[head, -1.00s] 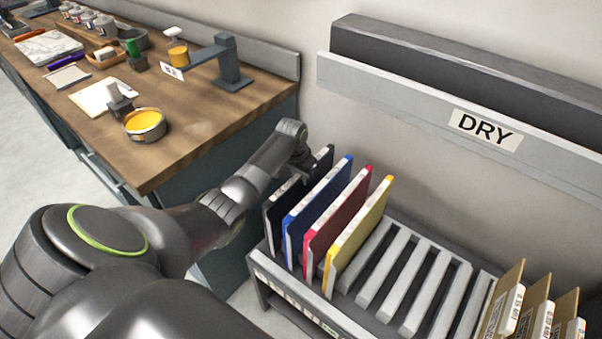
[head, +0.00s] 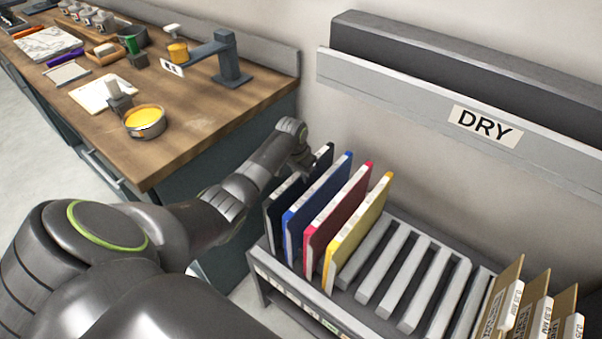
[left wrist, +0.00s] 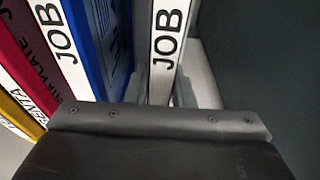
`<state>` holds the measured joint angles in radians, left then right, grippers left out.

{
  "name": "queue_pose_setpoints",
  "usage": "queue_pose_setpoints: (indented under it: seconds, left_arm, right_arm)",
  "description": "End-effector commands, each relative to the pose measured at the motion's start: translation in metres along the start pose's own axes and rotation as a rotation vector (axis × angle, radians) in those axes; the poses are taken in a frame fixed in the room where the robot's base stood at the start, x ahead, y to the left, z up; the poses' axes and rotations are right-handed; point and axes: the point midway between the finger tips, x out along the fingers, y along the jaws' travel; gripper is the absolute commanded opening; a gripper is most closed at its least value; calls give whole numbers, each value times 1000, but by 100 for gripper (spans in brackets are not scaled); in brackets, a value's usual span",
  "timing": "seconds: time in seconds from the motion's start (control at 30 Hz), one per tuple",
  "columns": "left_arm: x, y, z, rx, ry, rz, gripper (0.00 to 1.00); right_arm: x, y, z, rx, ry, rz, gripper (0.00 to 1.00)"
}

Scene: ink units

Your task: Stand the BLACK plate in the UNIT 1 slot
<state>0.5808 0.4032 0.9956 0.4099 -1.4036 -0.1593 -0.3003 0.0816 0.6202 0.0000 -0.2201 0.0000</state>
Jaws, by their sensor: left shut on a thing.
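The black plate (head: 282,208) stands upright at the left end of a grey slotted rack (head: 403,283), beside the blue plate (head: 318,205). My left gripper (head: 305,162) reaches down to the top of the black plate and is shut on it. In the left wrist view the black plate's white edge (left wrist: 165,45), lettered JOB, runs up from between the fingers of my left gripper (left wrist: 165,100). The fingers are mostly hidden by the gripper body. I cannot read a UNIT 1 label in these views. My right gripper is out of view.
A red plate (head: 338,218) and a yellow plate (head: 358,232) stand right of the blue one. Empty slots follow, then several brown folders (head: 500,300). A wooden bench (head: 190,130) is at left, and a DRY ledge (head: 420,105) overhangs the wall.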

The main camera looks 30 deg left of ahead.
Motion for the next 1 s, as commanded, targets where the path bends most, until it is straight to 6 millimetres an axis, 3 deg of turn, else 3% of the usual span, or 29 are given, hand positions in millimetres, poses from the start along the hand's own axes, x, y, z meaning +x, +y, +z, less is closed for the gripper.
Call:
queue_pose_setpoints:
  seconds: [0.07, 0.1, 0.27, 0.67, 1.0]
  left_arm:
    - [1, 0, 0, 0, 1, 1, 0]
    - [1, 0, 0, 0, 1, 1, 26]
    - [1, 0, 0, -1, 0, 1, 46]
    - [-5, 0, 1, -1, -1, 0, 47]
    - [-61, -1, 0, 1, 2, -2, 47]
  right_arm:
    - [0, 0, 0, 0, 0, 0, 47]
    - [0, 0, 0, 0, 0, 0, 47]
    - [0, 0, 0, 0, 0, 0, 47]
    - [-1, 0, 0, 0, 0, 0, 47]
    - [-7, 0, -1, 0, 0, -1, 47]
